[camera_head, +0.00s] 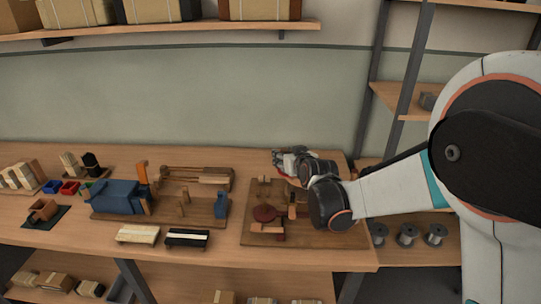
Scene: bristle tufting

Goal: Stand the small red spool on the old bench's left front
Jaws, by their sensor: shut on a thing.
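My gripper (283,158) is above the back of the right-hand wooden board on the bench (225,248). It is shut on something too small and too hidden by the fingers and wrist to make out. No small red spool can be clearly told in this view. A dark red round piece (264,213) sits on the right-hand board, in front of my gripper and apart from it. The bench's left front has a small brown box on a dark mat (28,222).
A blue machine (118,196) stands on the middle board. Two brushes (187,238) lie at the front edge. Small red and blue bins (69,187) and pale blocks (20,175) stand at the left. Grey spools (407,235) stand on a shelf at the right.

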